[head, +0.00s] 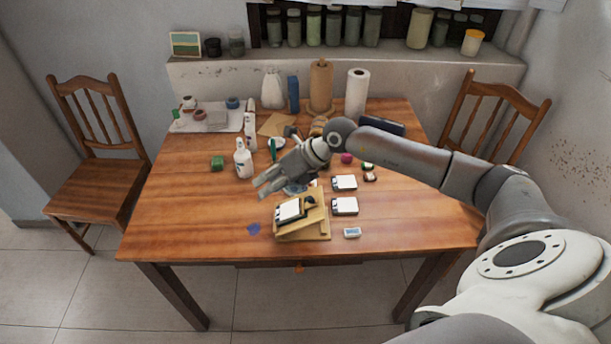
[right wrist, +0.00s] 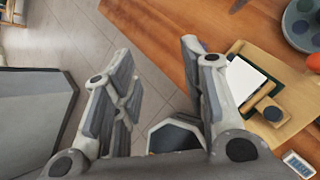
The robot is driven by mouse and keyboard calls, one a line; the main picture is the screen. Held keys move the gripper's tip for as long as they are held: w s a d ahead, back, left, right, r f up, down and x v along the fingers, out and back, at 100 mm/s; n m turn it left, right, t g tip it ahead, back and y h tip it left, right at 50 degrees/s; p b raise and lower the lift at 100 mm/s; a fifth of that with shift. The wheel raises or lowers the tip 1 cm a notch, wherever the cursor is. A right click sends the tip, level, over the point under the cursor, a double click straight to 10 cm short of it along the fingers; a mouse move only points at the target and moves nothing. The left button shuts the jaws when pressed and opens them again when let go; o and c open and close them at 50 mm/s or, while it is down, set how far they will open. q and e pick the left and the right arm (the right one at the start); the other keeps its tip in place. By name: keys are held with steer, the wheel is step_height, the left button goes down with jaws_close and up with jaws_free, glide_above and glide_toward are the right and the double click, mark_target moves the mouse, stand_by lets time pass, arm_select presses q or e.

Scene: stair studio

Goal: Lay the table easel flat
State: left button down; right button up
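The table easel (head: 316,222) is a small wooden stand near the table's front edge. Its board looks tilted above its base, and a white card with a dark clip (head: 289,211) rests on it. The easel also shows at the right of the right wrist view (right wrist: 273,113). My right gripper (head: 261,188) is above the table, behind and left of the easel in the head view, apart from it. In the right wrist view its fingers (right wrist: 157,52) are spread with nothing between them. My left gripper is not in view.
White cards (head: 345,206) lie right of the easel, with a small pale block (head: 352,232) in front. A paint palette shows in the right wrist view (right wrist: 303,24). The table's (head: 180,220) front left is mostly clear.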

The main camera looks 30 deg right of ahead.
steer(key=d+g+h, duration=0.1)
steer(key=d+h, duration=0.4)
steer(key=d, duration=0.9)
steer(key=p, duration=0.3)
glide_above(310, 188)
steer(key=shift+n+g+h, duration=0.3)
step_height(310, 188, down, 7)
steer(key=shift+a+f, duration=0.1)
steer(key=shift+f, duration=0.1)
steer(key=shift+x, duration=1)
jaws_close()
